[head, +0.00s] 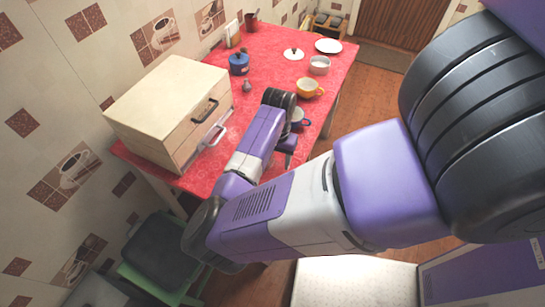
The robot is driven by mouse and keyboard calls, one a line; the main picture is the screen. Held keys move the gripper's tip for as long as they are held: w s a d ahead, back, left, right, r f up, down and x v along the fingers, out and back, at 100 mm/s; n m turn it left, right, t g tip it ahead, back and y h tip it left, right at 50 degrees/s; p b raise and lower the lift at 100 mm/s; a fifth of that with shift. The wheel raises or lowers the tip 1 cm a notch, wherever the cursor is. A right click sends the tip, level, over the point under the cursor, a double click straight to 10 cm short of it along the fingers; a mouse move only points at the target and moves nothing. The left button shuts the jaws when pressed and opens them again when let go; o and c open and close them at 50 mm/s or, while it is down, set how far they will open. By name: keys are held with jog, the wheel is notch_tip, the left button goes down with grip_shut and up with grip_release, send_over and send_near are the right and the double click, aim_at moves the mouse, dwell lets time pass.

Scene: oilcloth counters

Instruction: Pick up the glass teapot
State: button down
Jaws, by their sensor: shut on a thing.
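My arm reaches over the red table, and my gripper (287,143) is low at the table's right edge, partly hidden by my own wrist. Its fingertips are not clearly visible. A small greyish, see-through vessel with a dark blue handle, which looks like the glass teapot (298,115), shows just beyond my wrist. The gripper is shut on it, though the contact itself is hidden. Most of the teapot's body is behind my arm, and I cannot tell whether it touches the table.
The red table (278,42) carries a wooden drawer box (165,95) at left.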

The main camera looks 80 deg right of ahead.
jog(key=shift+r, duration=0.15)
notch_tip(320, 180, up, 20)
jog(key=shift+f+p, duration=0.25)
jog(key=shift+p, duration=0.05)
dwell(0.9)
jog(key=shift+r, duration=0.1)
jog(key=shift+w, duration=0.1)
dwell(2.8)
